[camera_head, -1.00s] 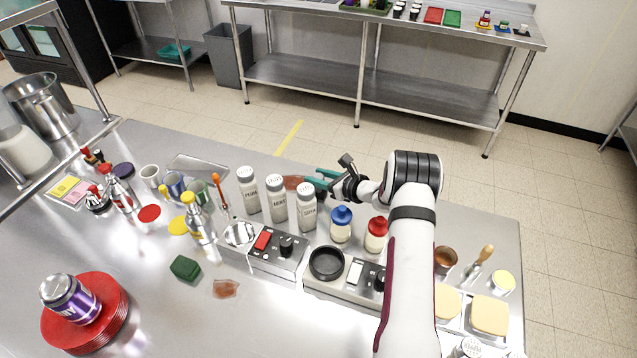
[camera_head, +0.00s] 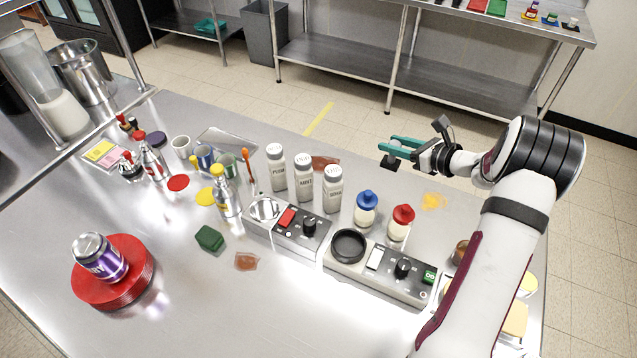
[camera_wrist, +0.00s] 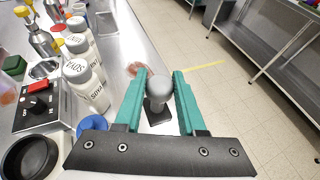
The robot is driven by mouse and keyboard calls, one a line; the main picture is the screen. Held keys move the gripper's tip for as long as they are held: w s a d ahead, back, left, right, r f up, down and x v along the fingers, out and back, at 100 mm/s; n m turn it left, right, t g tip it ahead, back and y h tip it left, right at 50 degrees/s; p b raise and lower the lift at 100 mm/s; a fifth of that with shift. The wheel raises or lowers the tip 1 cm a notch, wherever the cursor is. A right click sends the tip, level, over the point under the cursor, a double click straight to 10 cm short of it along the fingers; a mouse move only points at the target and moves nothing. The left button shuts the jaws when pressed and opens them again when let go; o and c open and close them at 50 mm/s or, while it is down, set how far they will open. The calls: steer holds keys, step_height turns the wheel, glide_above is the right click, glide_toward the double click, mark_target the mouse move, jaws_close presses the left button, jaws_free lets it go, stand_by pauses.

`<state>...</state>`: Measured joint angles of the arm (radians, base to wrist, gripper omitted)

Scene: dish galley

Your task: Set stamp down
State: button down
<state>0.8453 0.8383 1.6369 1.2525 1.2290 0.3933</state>
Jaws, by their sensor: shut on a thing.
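My gripper (camera_head: 398,147) is at the back edge of the counter, right of the shakers. Its teal fingers are shut on the stamp. In the wrist view the stamp's rounded grey handle (camera_wrist: 158,88) sits between the fingertips (camera_wrist: 160,92), with its dark square base (camera_wrist: 158,115) beyond. In the head view only the dark base (camera_head: 390,162) shows clearly, just below the fingers. The stamp looks roughly upright. I cannot tell whether its base touches anything.
White labelled shakers (camera_head: 304,183), a blue-capped bottle (camera_head: 365,208) and a red-capped bottle (camera_head: 400,222) stand nearby. A control unit with a black ring (camera_head: 348,246) lies in front. A reddish patch (camera_head: 326,162) and a yellow patch (camera_head: 434,201) flank the gripper area.

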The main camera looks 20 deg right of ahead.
mark_target(396, 143)
step_height(396, 143, up, 5)
steer(key=shift+r, duration=0.1)
steer(key=a+n+g+y, duration=0.4)
steer(key=a+n+y, duration=0.1)
steer(key=a, duration=1.3)
steer(key=s+a+n+g+y, duration=0.2)
steer(key=s+a+n+g, duration=0.3)
steer(key=a, duration=0.7)
steer(key=s+a+n+g+y, duration=0.2)
steer(key=s+a+n+g, duration=0.2)
steer(key=s+a, duration=0.5)
steer(key=a+f, duration=0.4)
steer(key=f, duration=0.1)
steer(key=a+f, duration=1)
steer(key=f, duration=0.1)
